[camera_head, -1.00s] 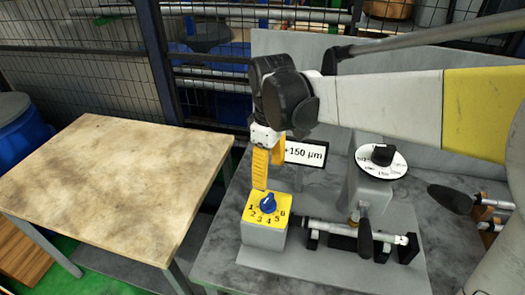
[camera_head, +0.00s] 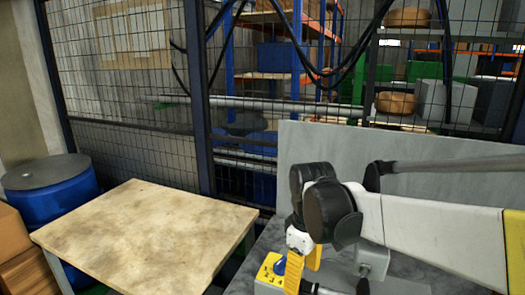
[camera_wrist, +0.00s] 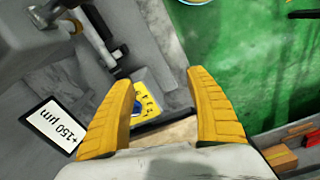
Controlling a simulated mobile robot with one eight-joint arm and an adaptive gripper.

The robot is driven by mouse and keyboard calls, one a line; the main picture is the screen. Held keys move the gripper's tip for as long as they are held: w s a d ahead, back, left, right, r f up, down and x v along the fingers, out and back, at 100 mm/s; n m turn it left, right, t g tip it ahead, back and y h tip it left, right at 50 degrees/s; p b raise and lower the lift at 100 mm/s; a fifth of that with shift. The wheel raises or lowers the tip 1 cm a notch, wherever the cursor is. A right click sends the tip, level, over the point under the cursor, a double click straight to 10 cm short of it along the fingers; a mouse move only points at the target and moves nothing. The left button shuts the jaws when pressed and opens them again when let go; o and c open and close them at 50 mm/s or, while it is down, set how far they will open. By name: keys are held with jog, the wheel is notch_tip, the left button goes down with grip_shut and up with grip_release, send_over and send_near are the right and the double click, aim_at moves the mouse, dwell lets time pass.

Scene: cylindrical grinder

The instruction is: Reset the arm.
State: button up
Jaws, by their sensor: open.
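My gripper (camera_head: 302,268) has yellow fingers and is low in the head view, beside a box with a yellow numbered plate (camera_head: 266,274) and a blue knob (camera_head: 280,264). In the wrist view my gripper (camera_wrist: 165,90) has its two fingers wide apart, with nothing held between them. The yellow plate (camera_wrist: 146,104) shows beyond and between the fingers, partly covered by the left one. My arm reaches in from the right in the head view. The lower part of the box is cut off by the bottom edge there.
A worn wooden table (camera_head: 145,235) stands left of the machine (camera_head: 395,287), with a blue barrel (camera_head: 52,195) behind it. A grey panel (camera_head: 400,150) and wire fence rise behind my arm. A "+150 µm" sign (camera_wrist: 57,127) and green floor (camera_wrist: 240,60) show in the wrist view.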

jog(key=s+d+r+m+t, duration=0.1)
jog(key=s+d+m+t, duration=0.6)
jog(key=s+d+m, duration=0.2)
jog(key=s+m, duration=0.1)
jog(key=s, duration=0.1)
jog(key=shift+s+d, duration=0.3)
jog(key=shift+s, duration=0.05)
jog(key=shift+c, duration=0.2)
dwell(0.8)
